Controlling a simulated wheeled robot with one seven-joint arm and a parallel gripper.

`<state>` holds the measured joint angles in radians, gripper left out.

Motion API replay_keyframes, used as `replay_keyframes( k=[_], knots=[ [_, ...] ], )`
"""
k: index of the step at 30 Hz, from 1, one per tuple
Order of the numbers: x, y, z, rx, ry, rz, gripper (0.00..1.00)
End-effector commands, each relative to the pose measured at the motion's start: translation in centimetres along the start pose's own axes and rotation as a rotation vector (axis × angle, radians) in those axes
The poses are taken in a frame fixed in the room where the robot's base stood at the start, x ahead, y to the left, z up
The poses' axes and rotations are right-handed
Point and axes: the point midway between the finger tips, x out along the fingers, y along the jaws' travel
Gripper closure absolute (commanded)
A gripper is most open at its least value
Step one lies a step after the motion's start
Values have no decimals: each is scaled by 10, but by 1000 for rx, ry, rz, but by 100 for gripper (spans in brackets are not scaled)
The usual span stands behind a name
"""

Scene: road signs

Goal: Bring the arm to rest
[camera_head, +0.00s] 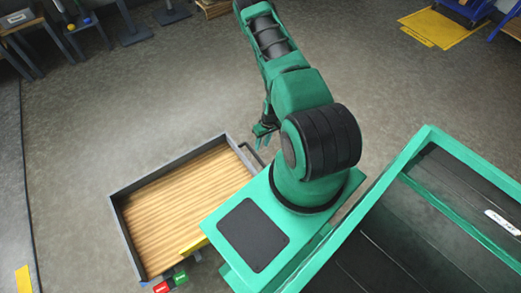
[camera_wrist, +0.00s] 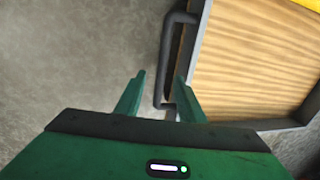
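My green arm is bent above the floor in the head view, with my gripper (camera_head: 263,134) pointing down near the tray's dark handle (camera_head: 250,158). In the wrist view my gripper (camera_wrist: 160,78) is open, its two green fingers apart. The handle (camera_wrist: 168,50) runs between the fingertips in the picture. I cannot tell whether it lies between them or below them. Nothing is seen held.
A grey-walled tray (camera_head: 117,212) with a wooden bottom lies beside my base; it also shows in the wrist view (camera_wrist: 265,60). Red (camera_head: 161,287) and green (camera_head: 181,278) pieces are at its near edge. Bare floor (camera_head: 150,110) lies beyond. Tables stand at upper left.

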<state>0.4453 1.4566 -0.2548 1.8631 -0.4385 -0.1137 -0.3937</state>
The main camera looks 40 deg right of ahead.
Motion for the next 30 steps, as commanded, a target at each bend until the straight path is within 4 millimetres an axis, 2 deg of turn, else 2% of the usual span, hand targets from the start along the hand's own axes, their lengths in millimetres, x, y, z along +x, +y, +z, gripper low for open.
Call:
replay_keyframes(
  k=[6, 25, 28, 30],
  knots=[
    [-13, 0, 0, 0, 1, 1, 64],
    [-16, 0, -2, 0, 1, 2, 64],
    [-26, 0, -8, 0, 1, 8, 64],
    [-41, 0, -14, 0, 0, 15, 64]
  ],
)
